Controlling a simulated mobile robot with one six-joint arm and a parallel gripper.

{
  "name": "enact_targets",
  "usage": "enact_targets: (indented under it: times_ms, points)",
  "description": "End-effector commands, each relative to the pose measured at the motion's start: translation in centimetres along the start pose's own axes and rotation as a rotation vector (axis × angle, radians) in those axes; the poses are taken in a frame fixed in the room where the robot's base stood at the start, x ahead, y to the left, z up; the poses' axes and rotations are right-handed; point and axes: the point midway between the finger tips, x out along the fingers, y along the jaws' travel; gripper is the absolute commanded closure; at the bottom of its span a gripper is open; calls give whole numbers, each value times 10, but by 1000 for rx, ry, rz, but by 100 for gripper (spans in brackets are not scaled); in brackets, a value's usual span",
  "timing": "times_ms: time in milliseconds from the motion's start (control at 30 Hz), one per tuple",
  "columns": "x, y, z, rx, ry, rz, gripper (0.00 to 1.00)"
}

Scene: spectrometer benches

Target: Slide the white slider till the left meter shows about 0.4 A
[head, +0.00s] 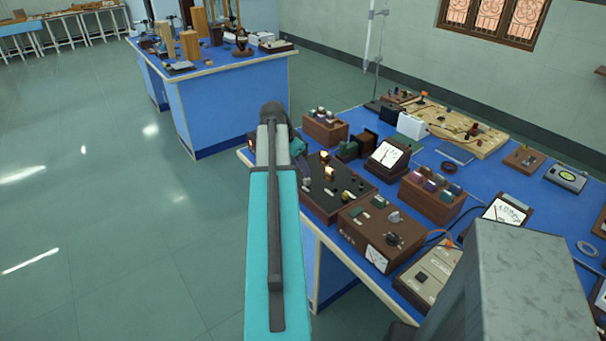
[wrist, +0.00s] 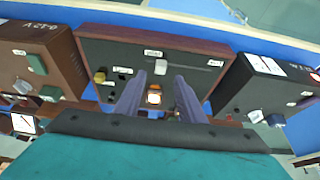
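The white slider (wrist: 161,67) is a small pale knob at the left end of a light slot on the dark panel of a brown box (wrist: 100,42). My gripper (wrist: 160,78) is open, with its two grey fingers on either side of the slider in the wrist view. I cannot tell whether they touch it. A tilted white-faced meter (head: 387,154) stands behind the box. Its reading is too small to make out.
A lit orange lamp (wrist: 154,97) shows between my fingers. A brown control box (head: 382,232) stands close to the right. Another meter (head: 505,212) stands farther right. Wooden terminal blocks (head: 326,128) crowd the bench behind. The floor to the left is clear.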

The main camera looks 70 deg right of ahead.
Motion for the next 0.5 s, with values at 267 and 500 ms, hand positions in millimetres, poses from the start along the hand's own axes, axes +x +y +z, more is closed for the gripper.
enact_targets:
  times_ms: [267, 500]
  points:
    - [-32, -1, 0, 0, 1, -1, 64]
    - [-60, -2, 0, -1, 2, -2, 64]
